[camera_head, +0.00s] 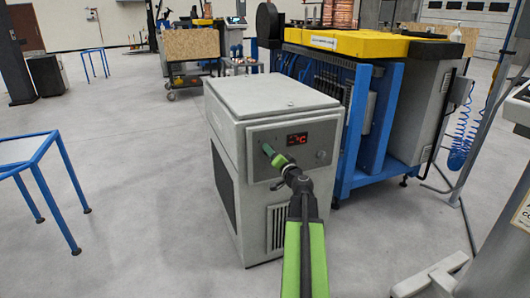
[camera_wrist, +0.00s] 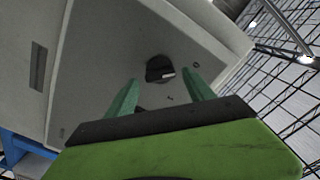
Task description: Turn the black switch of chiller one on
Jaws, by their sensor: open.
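The chiller is a grey box (camera_head: 275,97) with a front panel holding a red lit display (camera_head: 297,139). My gripper (camera_head: 267,150) reaches to the left part of this panel in the head view and covers what is behind it. In the wrist view the black switch (camera_wrist: 159,69) is a round knob with a white mark, on the grey panel. My gripper (camera_wrist: 162,84) is open there, with one green finger on each side of the space below the switch. The switch lies just past the fingertips, roughly between them. I cannot tell whether they touch the panel.
A blue-framed machine with a yellow top (camera_head: 365,43) stands close behind and right of the chiller. A blue table frame (camera_head: 35,165) is at the left. Grey floor (camera_head: 140,130) is open left of the chiller. A grey post base (camera_head: 430,277) is at the lower right.

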